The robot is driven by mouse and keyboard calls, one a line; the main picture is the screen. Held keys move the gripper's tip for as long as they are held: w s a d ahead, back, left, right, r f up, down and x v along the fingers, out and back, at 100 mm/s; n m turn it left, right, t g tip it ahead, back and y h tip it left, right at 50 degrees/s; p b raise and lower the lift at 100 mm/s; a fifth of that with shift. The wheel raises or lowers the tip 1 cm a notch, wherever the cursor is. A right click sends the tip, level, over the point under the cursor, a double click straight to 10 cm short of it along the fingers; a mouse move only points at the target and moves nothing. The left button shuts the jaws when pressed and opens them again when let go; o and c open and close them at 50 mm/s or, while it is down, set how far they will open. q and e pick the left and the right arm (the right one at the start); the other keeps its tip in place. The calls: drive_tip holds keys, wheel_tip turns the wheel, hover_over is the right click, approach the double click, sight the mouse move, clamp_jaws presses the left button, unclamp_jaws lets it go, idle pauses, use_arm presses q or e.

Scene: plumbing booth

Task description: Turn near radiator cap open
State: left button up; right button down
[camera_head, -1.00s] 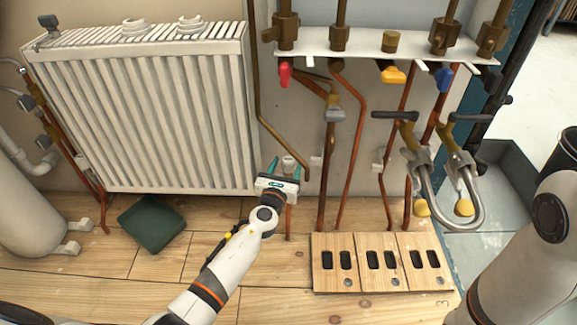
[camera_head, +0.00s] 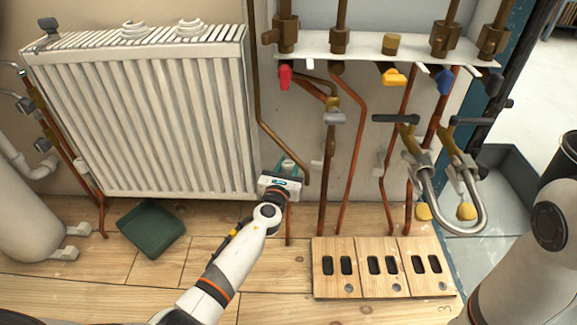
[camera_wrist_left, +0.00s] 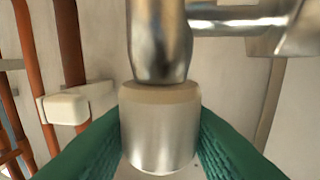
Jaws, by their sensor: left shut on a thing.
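The near radiator cap (camera_wrist_left: 160,130) is a pale silver cylinder with a beige rim, below a shiny metal valve body (camera_wrist_left: 160,45) in the left wrist view. My left gripper (camera_wrist_left: 160,145) has its green fingers on both sides of the cap and is shut on it. In the head view my left gripper (camera_head: 288,168) is at the lower right corner of the white radiator (camera_head: 150,120). The cap is small and mostly hidden by the gripper there. My right arm shows at the right edge, but its gripper is out of view.
Copper pipes (camera_head: 324,190) run down the wall just right of the gripper. A manifold shelf (camera_head: 365,43) with coloured handles is above right. A dark green tray (camera_head: 152,228) and slotted wooden blocks (camera_head: 340,284) lie on the wooden floor, with free boards between them.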

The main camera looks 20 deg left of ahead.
use_arm(q)
drive_tip(key=shift+n+y, duration=0.3)
drive_tip(key=shift+y, duration=0.2)
drive_tip(key=n+y, duration=0.2)
drive_tip(key=y, duration=0.1)
drive_tip(key=shift+g, duration=0.3)
drive_tip(key=n+g+y, duration=0.1)
drive_tip(key=n+y, duration=0.1)
drive_tip(key=y, duration=0.1)
drive_tip(key=shift+n+g+y+b, duration=0.3)
drive_tip(key=shift+y, duration=0.1)
drive_tip(key=n+g+y+b, duration=0.1)
drive_tip(key=n+g+y, duration=0.1)
drive_tip(key=y, duration=0.1)
drive_tip(key=shift+f, duration=0.15)
drive_tip(key=shift+a+n+g+y+b, duration=0.1)
drive_tip(key=shift+n+g+y+b, duration=1.3)
drive_tip(key=shift+n+g+y, duration=0.1)
drive_tip(key=o, duration=1)
